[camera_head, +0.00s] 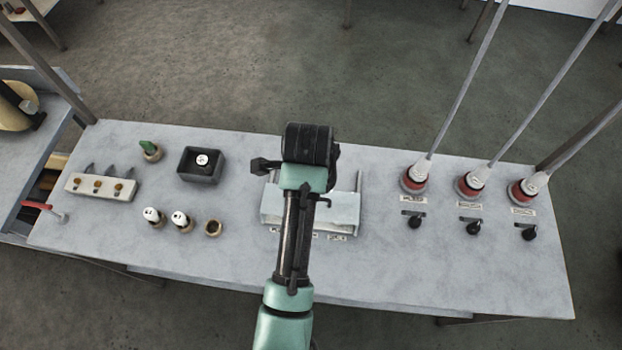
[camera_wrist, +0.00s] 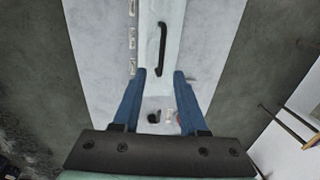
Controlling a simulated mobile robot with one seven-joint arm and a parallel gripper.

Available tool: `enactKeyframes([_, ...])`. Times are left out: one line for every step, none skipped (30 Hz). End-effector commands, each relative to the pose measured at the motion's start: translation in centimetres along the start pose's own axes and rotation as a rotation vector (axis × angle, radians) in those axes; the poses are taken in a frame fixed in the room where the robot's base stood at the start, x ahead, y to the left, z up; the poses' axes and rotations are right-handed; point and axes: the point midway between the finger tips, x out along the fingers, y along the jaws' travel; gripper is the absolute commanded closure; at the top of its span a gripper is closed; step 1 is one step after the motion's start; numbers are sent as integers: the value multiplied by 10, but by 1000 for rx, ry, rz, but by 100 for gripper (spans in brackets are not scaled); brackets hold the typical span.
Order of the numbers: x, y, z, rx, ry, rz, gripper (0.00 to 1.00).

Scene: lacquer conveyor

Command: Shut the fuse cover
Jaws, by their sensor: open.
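The fuse cover (camera_head: 342,207) is a pale panel on a white box at the middle of the table, partly hidden behind my arm in the head view. In the wrist view the white panel (camera_wrist: 174,40) carries a black bar handle (camera_wrist: 162,48). How far the cover stands open I cannot tell. My gripper (camera_wrist: 160,73) has two blue fingers spread apart with nothing between them that I can see held. The handle's near end lies in line with the gap between the fingertips. Whether they touch the panel is unclear. In the head view my wrist hides the fingers.
Three red sockets with grey poles (camera_head: 470,187) and black levers (camera_head: 473,228) stand on the right. A black box (camera_head: 201,164), small cylinders (camera_head: 181,220) and a white block with brass knobs (camera_head: 100,187) are on the left. The front of the table (camera_head: 400,280) is clear.

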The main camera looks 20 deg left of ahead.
Motion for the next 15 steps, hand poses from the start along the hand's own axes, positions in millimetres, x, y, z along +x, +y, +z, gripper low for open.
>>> enactKeyframes([-10, 0, 0, 0, 0, -5, 58])
enactKeyframes([-16, -1, 0, 0, 0, -6, 58])
enactKeyframes([-24, -1, 0, 0, 0, -6, 58])
enactKeyframes([-29, 0, 0, 0, 0, -4, 58])
enactKeyframes([-34, 0, 0, 0, 0, -4, 58])
enactKeyframes([-40, 0, 0, -1, 0, -3, 58])
enactKeyframes([-44, 0, 0, -1, 0, -3, 58])
enactKeyframes([-48, 0, 0, -1, 0, -3, 58])
enactKeyframes([-52, 0, 0, -1, 0, -1, 58])
enactKeyframes([-54, 0, 0, -1, 0, -1, 58])
enactKeyframes([-56, 0, 0, -1, 0, -1, 58])
enactKeyframes([-57, 1, 0, -1, 0, 1, 58])
enactKeyframes([-58, 1, 0, -1, 0, 2, 58])
enactKeyframes([-59, 1, 0, -1, 0, 2, 58])
enactKeyframes([-59, 1, 0, -1, 0, 2, 58])
